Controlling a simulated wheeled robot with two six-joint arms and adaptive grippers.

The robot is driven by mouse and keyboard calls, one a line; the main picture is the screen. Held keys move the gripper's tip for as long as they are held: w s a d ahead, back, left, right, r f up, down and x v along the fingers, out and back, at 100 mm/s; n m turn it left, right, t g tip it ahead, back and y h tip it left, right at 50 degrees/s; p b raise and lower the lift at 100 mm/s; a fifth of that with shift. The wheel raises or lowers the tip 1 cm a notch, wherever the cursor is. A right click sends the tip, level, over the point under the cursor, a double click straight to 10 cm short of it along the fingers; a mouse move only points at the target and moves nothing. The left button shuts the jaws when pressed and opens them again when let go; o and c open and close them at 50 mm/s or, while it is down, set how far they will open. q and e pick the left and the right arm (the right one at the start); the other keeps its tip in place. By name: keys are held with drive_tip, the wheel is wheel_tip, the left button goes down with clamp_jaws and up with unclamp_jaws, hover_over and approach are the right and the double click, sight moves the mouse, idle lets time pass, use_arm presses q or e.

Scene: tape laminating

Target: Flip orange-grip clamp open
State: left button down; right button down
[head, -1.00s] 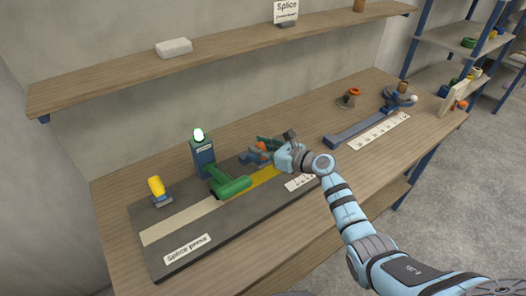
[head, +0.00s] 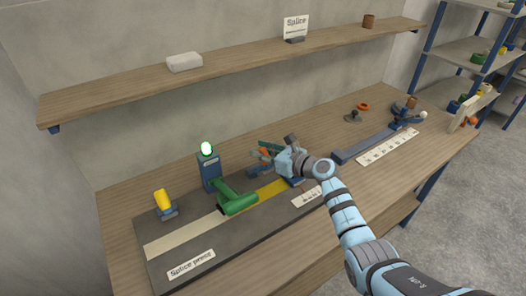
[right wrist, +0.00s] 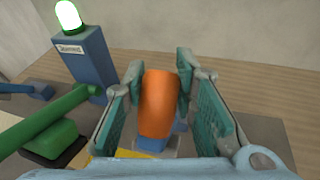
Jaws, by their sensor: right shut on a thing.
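The orange-grip clamp sits at the back edge of the dark splice press board, with its orange grip (right wrist: 158,104) filling the gap between the teal finger pads in the right wrist view. In the head view only a little of the orange grip (head: 264,153) shows past the fingers. My right gripper (head: 271,150) is shut on this grip; it also shows in the right wrist view (right wrist: 159,78). The clamp's blue base (right wrist: 152,143) shows partly below the grip. How far the clamp is turned is hard to tell. My left gripper is not in view.
The dark board (head: 160,270) carries a yellow-grip clamp (head: 163,200), a green press handle (head: 238,204) and a blue post with a lit green lamp (head: 207,149). A blue bar fixture (head: 365,145) lies to the right. A wall shelf (head: 240,64) hangs above.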

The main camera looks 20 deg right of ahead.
drive_tip(key=c, duration=1.6)
unclamp_jaws()
drive_tip(key=o, duration=0.3)
drive_tip(key=shift+w+f, duration=0.2)
drive_tip(key=v, duration=1.2)
